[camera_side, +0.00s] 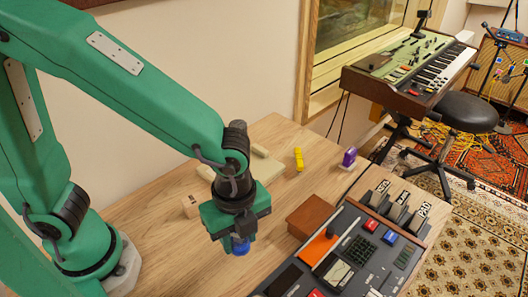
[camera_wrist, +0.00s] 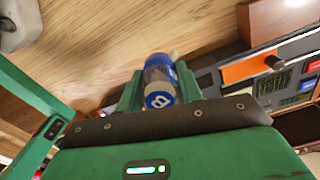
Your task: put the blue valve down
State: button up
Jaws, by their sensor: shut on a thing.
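The blue valve (camera_wrist: 159,84) is a small cylinder with a blue end bearing a white mark. It sits between the two green fingers of my gripper (camera_wrist: 160,90) in the wrist view. In the side view my gripper (camera_side: 238,240) points down over the wooden table (camera_side: 165,262), shut on the blue valve (camera_side: 240,247), whose lower part shows beneath the fingers. The valve's upper part is hidden by the gripper there. I cannot tell for sure whether its bottom touches the table.
A console (camera_side: 345,262) with an orange panel and a brown wooden block (camera_side: 311,215) stand right of my gripper. A small wooden block (camera_side: 190,206) is left. A yellow piece (camera_side: 298,159) and a purple piece (camera_side: 349,157) stand farther back. Bare table lies left and in front.

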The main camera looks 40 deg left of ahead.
jog(key=w+a+f, duration=0.1)
jog(key=w+f, duration=0.1)
jog(key=w+a+f, duration=0.2)
jog(key=w, duration=0.1)
jog(key=w+a+f, duration=0.2)
jog(key=w, duration=0.1)
jog(key=shift+w, duration=0.2)
jog(key=shift+f, duration=1.95)
jog(key=shift+f, duration=0.1)
jog(key=o, duration=1)
jog(key=shift+r, duration=6.15)
